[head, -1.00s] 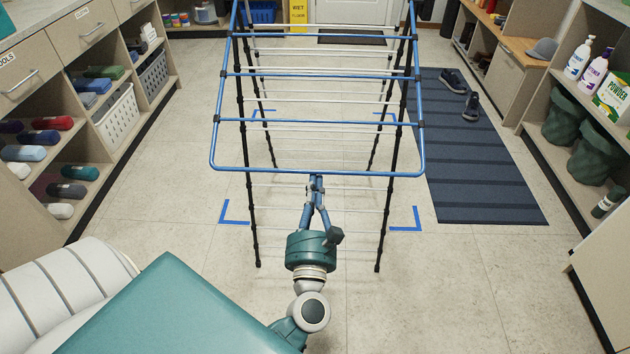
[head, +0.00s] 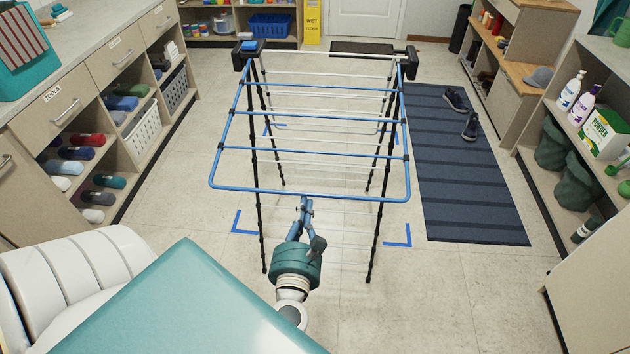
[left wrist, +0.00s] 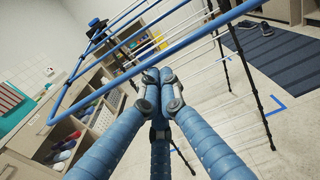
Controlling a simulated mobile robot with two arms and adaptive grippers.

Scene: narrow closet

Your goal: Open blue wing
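The blue wing (head: 310,193) is a blue tube frame with crossbars on the drying rack, between the rack's dark legs (head: 375,240). Its rounded near edge faces me and it slopes up toward black fittings (head: 246,58) at the far end. My left gripper (head: 304,203) is at the wing's near bar, just below it in the head view. In the left wrist view the blue fingers (left wrist: 160,80) meet at their tips, with the wing's bar (left wrist: 200,33) passing just beyond them. Nothing shows between the fingers. I cannot tell whether they touch the bar. My right gripper is not in view.
Blue tape corners (head: 245,224) mark the floor around the rack. A dark striped mat (head: 465,190) with shoes lies to the right. Shelves with a white basket (head: 143,130) stand left, and shelves with bottles (head: 570,92) stand right.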

